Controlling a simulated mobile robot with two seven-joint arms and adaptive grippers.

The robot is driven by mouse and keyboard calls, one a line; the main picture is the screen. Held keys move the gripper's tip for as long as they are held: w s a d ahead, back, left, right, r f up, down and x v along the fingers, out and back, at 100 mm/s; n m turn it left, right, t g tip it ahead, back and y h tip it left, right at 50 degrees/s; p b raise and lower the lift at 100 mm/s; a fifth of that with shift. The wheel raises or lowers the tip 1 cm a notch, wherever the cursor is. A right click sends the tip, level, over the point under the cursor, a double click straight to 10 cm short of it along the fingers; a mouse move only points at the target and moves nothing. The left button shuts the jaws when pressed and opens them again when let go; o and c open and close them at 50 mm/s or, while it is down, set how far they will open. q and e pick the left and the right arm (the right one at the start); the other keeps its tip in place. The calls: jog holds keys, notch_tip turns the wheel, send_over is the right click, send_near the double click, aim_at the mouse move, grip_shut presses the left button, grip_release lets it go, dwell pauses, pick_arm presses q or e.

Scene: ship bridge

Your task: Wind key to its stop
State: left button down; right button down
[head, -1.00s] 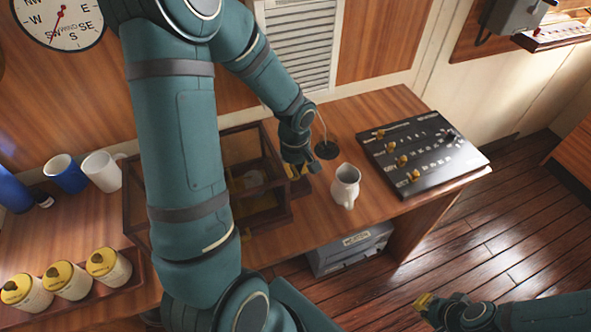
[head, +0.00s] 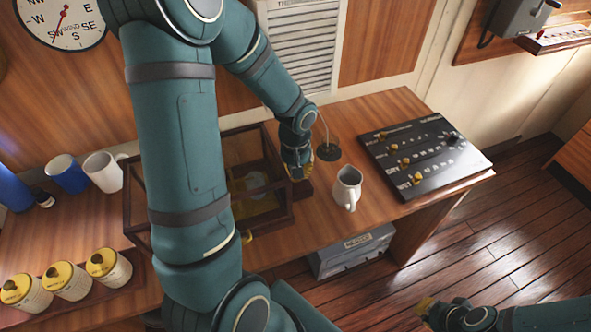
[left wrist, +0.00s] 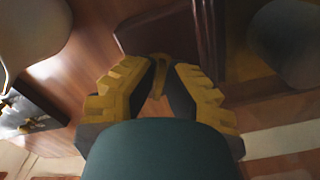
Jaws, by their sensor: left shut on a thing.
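My left gripper (head: 298,174) is beside the right side of the glass-sided wooden case (head: 280,215). In the left wrist view my left gripper (left wrist: 165,88) is shut on a small brass key (left wrist: 158,77), with a dark wooden block (left wrist: 160,38) just beyond it. In the head view the key is hidden by the fingers. Inside the case a round instrument (head: 257,183) with brass around it shows partly behind my left arm. My right gripper (head: 425,306) is low at the right, over the floor; its finger opening is unclear.
A white mug (head: 347,187) stands close to the right of my left gripper. A black control panel (head: 425,158) lies at the desk's right end. Mugs (head: 103,172) and yellow-topped cans (head: 70,281) are at the left.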

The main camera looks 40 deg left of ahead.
pick_arm(q)
jog(key=shift+s+f, duration=0.2)
jog(key=c, duration=1)
grip_release()
jog(key=shift+c, duration=0.2)
jog(key=shift+w, duration=0.15)
jog(key=shift+r, duration=0.15)
jog(key=shift+n, duration=0.3)
